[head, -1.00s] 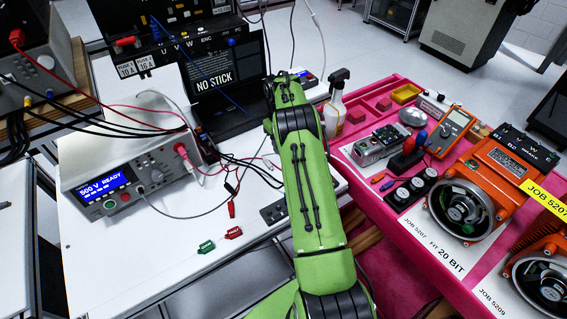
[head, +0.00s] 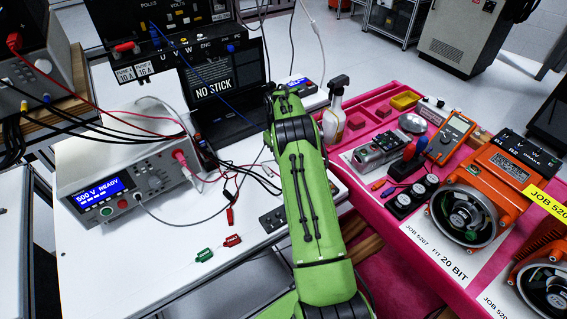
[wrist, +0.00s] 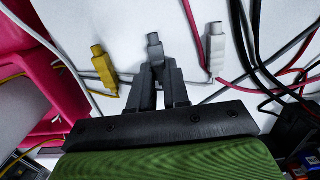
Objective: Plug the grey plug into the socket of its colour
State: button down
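In the wrist view a grey plug (wrist: 154,41) points away from me, at the tips of my gripper (wrist: 158,68). Its rear part lies between the two dark fingers, and I cannot tell whether they press on it. A yellow plug (wrist: 103,69) lies to the left and a white plug (wrist: 214,46) to the right, both apart from the fingers. In the head view my green arm reaches toward the back of the white bench and hides the gripper and these plugs. I cannot pick out a grey socket in either view.
Cables cross the white surface around the fingers, with black and red ones (wrist: 262,75) at right. In the head view a tester (head: 105,195) and laptop (head: 230,95) stand left of my arm. A pink bench (head: 385,225) with orange motors (head: 490,180) is at right.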

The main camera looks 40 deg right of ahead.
jog(key=shift+r, duration=0.1)
dwell(0.3)
notch_tip(320, 180, up, 5)
jog(key=p, duration=0.4)
jog(key=shift+a, duration=0.1)
